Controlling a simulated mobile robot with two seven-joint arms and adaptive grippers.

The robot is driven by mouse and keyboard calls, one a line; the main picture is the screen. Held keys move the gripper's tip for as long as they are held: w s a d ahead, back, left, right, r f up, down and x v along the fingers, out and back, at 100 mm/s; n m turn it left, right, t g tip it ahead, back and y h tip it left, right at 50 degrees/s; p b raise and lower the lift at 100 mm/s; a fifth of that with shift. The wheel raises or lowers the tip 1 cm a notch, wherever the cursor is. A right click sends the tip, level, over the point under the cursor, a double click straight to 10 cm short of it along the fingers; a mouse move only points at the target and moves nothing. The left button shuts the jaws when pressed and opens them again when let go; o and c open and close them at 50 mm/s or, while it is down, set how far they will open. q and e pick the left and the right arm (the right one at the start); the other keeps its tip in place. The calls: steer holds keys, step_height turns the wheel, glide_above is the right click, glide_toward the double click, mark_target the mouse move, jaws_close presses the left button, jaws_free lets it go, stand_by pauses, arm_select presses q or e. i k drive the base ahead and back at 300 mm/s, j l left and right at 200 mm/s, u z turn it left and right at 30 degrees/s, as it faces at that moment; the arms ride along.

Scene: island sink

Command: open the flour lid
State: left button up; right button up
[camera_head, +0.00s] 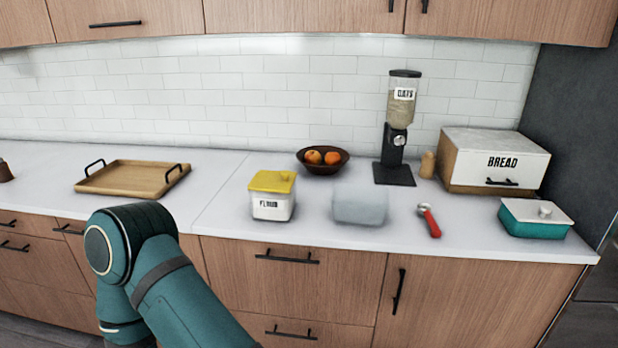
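The flour container (272,207) is a white box labelled FLOUR, upright on the white counter near its front edge. Part of one of my arms, teal, shows at the lower left, in front of the drawers and apart from the container. Neither of my grippers shows in this view.
A translucent box (360,206) stands right of the flour. A red-handled tool (429,221), a teal dish (535,219), a bread box (493,161), an oats dispenser (398,140), a fruit bowl (322,170) and a wooden tray (108,180) are on the counter (222,172).

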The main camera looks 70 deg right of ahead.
mark_target(279, 182)
steer(key=z, duration=2.2)
